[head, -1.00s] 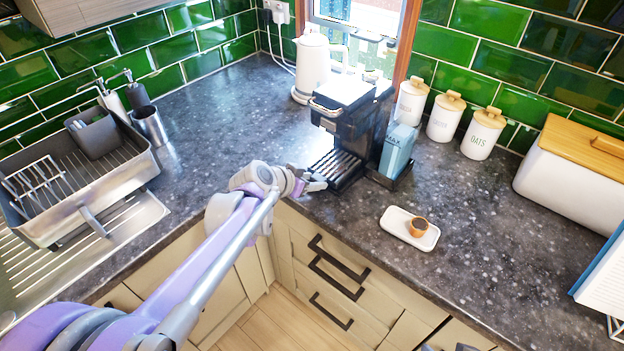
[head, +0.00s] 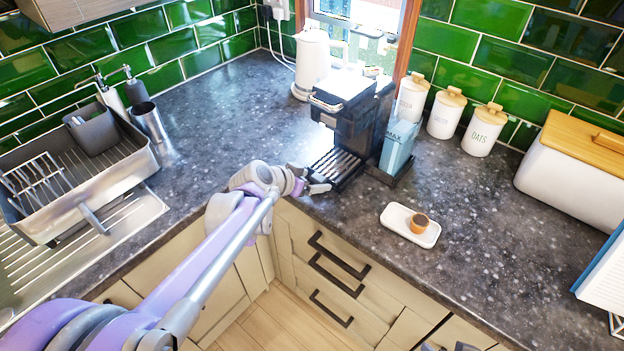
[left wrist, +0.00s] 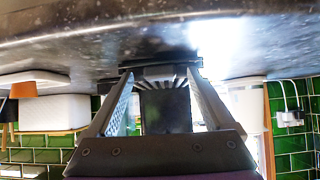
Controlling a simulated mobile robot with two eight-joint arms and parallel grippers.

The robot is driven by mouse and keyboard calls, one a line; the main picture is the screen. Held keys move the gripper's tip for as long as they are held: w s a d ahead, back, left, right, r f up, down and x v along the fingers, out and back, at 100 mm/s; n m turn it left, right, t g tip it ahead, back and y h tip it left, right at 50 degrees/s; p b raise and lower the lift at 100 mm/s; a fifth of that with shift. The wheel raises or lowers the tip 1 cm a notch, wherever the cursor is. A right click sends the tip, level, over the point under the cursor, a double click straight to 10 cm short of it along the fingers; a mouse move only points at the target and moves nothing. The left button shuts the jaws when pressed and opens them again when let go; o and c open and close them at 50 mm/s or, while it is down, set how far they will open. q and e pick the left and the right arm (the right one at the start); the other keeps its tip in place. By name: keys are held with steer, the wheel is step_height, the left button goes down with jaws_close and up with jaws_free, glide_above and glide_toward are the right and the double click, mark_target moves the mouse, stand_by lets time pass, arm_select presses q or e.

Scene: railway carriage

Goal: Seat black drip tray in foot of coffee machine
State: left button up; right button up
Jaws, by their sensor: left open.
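The black drip tray (head: 337,166) with its pale slatted top lies flat at the foot of the coffee machine (head: 352,120). I cannot tell whether it is fully seated. My left gripper (head: 326,183) is at the tray's front end, near the counter edge. In the left wrist view, which is upside down, my left gripper (left wrist: 162,86) is open. Its fingers stand apart on either side of the slatted tray (left wrist: 166,77), and contact cannot be made out. Only a small grey part, perhaps of my right gripper (head: 464,347), shows at the bottom edge.
A blue carton (head: 398,146) stands right of the machine, and a white kettle (head: 311,62) behind it. A dish rack (head: 75,180) is at left. The counter between is clear.

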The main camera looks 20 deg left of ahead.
arm_select(q)
steer(key=p+v, duration=0.1)
steer(key=v, duration=0.9)
steer(key=shift+s+r, duration=0.2)
steer(key=shift+s, duration=0.05)
steer(key=s+d+f+n+g+y+p, duration=0.1)
steer(key=s+f, duration=0.3)
steer(key=s, duration=0.5)
steer(key=s+d+f+n+g+y+p, duration=0.1)
steer(key=s+d+f+n+g+y, duration=0.1)
steer(key=s, duration=0.8)
step_height(320, 180, down, 3)
steer(key=d+n+g, duration=0.1)
steer(key=d, duration=0.1)
steer(key=shift+s+d+y, duration=0.3)
steer(key=shift+s+y, duration=0.05)
steer(key=shift+y, duration=0.05)
steer(key=shift+f, duration=0.15)
